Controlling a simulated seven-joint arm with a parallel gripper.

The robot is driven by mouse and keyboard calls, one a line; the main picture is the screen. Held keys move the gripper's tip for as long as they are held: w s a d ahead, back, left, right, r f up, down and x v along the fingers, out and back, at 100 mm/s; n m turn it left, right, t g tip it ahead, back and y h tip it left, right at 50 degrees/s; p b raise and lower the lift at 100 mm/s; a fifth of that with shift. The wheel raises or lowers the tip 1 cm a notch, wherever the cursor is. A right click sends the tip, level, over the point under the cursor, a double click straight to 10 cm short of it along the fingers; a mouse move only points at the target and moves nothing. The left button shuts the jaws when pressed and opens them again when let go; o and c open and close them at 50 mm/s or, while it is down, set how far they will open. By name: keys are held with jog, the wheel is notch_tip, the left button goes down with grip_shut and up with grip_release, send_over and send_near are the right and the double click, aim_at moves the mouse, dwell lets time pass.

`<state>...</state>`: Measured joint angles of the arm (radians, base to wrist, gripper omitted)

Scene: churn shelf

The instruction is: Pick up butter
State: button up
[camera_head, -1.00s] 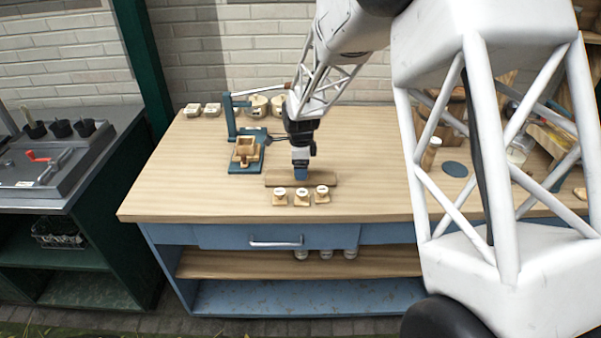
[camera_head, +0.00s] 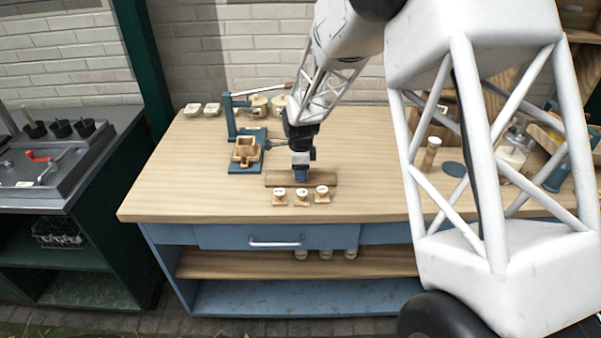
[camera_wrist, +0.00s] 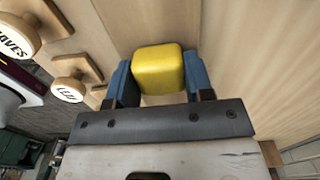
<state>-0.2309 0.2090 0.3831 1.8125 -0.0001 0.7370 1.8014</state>
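The butter, a yellow block with rounded edges (camera_wrist: 158,70), shows in the wrist view between the two blue fingers of my gripper (camera_wrist: 160,85). A finger stands close along each side of it; I cannot tell whether both press on it. In the head view my gripper (camera_head: 301,177) points down at the wooden board (camera_head: 325,180) on the workbench, and the butter is hidden there.
Several small stamps stand in a row just in front of the board, one at the left (camera_head: 279,197). A blue press with a wooden mould (camera_head: 246,150) stands left of my gripper. Jars stand behind. The left part of the workbench (camera_head: 180,190) is clear.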

jog(key=c, duration=0.3)
jog(key=shift+r, duration=0.2)
jog(key=shift+c, duration=0.2)
jog(key=shift+r, duration=0.45)
jog(key=shift+s+d+r, duration=0.1)
jog(key=shift+s+r, duration=0.1)
jog(key=shift+r, duration=0.4)
jog(key=shift+s+r, duration=0.15)
jog(key=shift+r, duration=0.45)
jog(key=s+d+r, duration=0.1)
jog(key=s+d, duration=0.2)
jog(key=s, duration=1.2)
jog(key=shift+d+r, duration=0.15)
jog(key=shift+d, duration=0.05)
jog(key=shift+w, duration=0.1)
